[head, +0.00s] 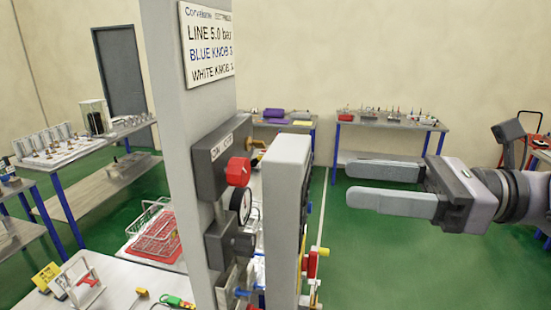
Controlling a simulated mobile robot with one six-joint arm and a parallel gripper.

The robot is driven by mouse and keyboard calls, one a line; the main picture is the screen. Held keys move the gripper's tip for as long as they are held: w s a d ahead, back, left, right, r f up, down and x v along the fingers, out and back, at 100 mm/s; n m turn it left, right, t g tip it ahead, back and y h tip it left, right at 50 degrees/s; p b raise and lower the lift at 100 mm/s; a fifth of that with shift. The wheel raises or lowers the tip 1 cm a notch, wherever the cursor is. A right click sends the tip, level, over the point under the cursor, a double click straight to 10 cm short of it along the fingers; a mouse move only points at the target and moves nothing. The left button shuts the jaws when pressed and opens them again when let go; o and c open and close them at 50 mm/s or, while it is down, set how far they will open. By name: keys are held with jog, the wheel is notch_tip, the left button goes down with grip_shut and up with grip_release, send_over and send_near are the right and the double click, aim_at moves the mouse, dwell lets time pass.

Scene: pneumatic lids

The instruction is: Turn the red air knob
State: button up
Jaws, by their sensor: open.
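A red knob (238,172) sits on the front of a dark grey box (212,165) with a white label, fixed to a tall grey post. A round gauge (240,205) is just below it. My gripper (349,181) is at the right, with its two grey fingers apart and pointing left. It is open and empty, clear of the red knob in the picture. A pale upright panel (285,200) stands between them in the picture. A smaller red part (312,264) shows low on this panel's right side.
A sign (207,45) on the post names a 5.0 bar line and blue and white knobs. A wire basket (155,232) is on the bench at left. Tables with small parts (390,120) stand behind. Green floor (370,270) is free below my gripper.

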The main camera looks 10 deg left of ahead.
aim_at(246, 170)
jog(key=a, duration=1)
jog(key=w+a, duration=0.1)
jog(key=a, duration=0.4)
jog(key=shift+a, duration=0.4)
jog(key=shift+w, duration=0.1)
grip_shut()
